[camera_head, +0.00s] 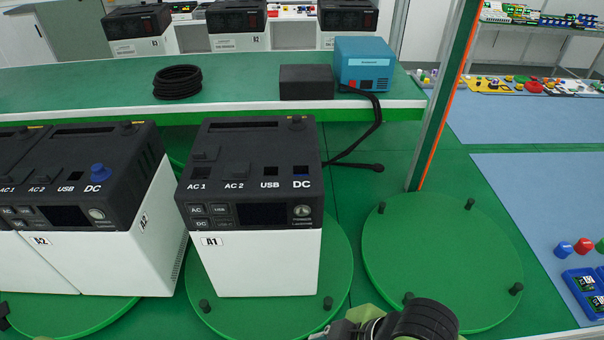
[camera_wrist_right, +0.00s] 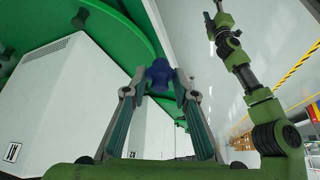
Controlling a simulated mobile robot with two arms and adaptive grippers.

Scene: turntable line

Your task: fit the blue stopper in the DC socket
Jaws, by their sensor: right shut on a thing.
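The white and black unit A1 (camera_head: 262,255) stands on the middle green turntable, its top facing me. The stopper is apart from the unit's white body in that view. The head view shows only part of my right arm at the bottom edge. Another arm of mine shows in the wrist view; its gripper's state is unclear.
Unit A2 (camera_head: 110,243) at left has a blue stopper (camera_head: 98,172) standing at its DC socket. An empty turntable (camera_head: 440,255) lies to the right. Behind, a green shelf (camera_head: 230,92) carries a coiled black cable (camera_head: 177,82) and a blue box (camera_head: 364,63) with a hanging lead.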

